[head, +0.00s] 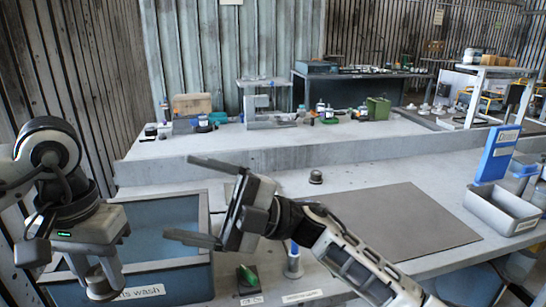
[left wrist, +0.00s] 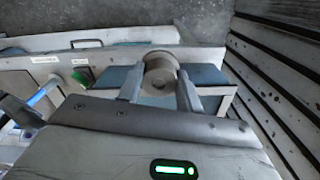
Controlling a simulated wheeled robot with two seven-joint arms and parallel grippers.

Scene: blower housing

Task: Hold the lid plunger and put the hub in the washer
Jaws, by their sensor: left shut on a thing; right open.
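The washer (head: 209,272) is a grey-framed blue box labelled "...ns wash" at the front left of the bench. A blue surface (head: 165,222) shows inside its frame; I cannot tell whether it is a lid. My left gripper (head: 100,272) is shut on the grey round hub (head: 101,287), in front of the washer in the head view. The left wrist view shows the hub (left wrist: 160,72) between both fingers. My right gripper (head: 204,203) is open and empty above the washer's right side. A green part on a dark base (head: 248,276), possibly the lid plunger, stands right of the washer.
A small bottle (head: 293,262) stands right of the green part. A dark round knob-like part (head: 316,177) sits behind the grey mat (head: 400,225). A grey tray (head: 503,210) and blue sign (head: 497,153) stand at right. The mat is clear.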

